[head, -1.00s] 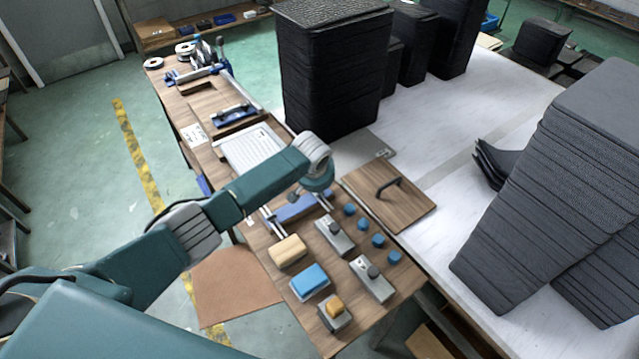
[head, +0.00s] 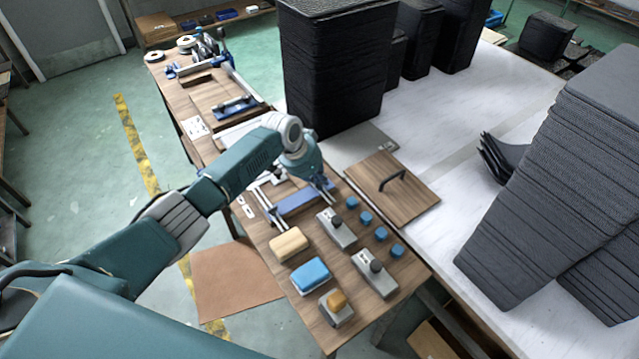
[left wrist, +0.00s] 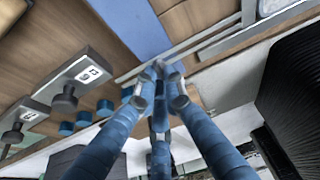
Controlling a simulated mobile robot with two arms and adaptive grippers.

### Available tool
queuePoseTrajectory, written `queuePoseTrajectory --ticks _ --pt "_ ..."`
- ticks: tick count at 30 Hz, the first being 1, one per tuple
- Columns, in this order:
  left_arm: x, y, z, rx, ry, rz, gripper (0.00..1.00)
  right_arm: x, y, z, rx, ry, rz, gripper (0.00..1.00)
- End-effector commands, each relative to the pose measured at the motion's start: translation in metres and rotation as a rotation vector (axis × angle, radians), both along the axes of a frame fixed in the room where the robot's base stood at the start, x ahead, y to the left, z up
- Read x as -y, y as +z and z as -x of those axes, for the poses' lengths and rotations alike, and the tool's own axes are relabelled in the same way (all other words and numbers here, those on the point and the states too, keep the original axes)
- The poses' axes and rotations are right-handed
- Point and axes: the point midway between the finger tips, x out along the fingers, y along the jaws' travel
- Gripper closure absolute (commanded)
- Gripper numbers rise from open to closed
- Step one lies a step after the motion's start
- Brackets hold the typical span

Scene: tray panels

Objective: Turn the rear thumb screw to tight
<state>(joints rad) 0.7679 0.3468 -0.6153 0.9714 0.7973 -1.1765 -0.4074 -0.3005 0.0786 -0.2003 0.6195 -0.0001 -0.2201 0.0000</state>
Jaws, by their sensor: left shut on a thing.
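The fixture with a blue bar (head: 303,201) between pale metal rails lies across the middle of the wooden bench. The blue bar (left wrist: 137,28) and a rail (left wrist: 200,38) also show in the left wrist view. My left gripper (head: 329,191) is at the right end of the rear rail. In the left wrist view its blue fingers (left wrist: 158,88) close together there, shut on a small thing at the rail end. This looks like the rear thumb screw, mostly hidden by the fingers; its turn angle cannot be read. My right gripper is not in view.
Two grey blocks with dark knobs (head: 334,231) (head: 377,280) and several blue caps (head: 365,218) stand in front of the gripper. A wooden lid with a handle (head: 410,200) lies to the right. A tall black stack (head: 335,75) rises behind.

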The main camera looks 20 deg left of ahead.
Motion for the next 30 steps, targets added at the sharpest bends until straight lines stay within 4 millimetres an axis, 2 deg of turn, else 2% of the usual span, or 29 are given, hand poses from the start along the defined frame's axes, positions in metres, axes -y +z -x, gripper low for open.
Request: queuePoseTrajectory --ticks 18,19,21,22,30 --pt "-0.0013 0.0002 0.0002 -0.001 -0.044 -0.002 1.0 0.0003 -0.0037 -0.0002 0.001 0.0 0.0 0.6" --pt "-0.0012 0.0002 0.0001 -0.001 -0.044 -0.002 0.89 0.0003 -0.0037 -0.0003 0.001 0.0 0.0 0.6" --pt "-0.0013 0.0001 0.0002 -0.001 -0.044 -0.002 0.75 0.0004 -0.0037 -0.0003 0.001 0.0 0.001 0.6" --pt "-0.0012 0.0001 0.0001 -0.001 -0.044 -0.002 0.72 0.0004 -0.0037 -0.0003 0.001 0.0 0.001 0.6" --pt "-0.0008 0.0004 0.0001 0.0 -0.043 -0.001 0.72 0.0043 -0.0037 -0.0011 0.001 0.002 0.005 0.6"
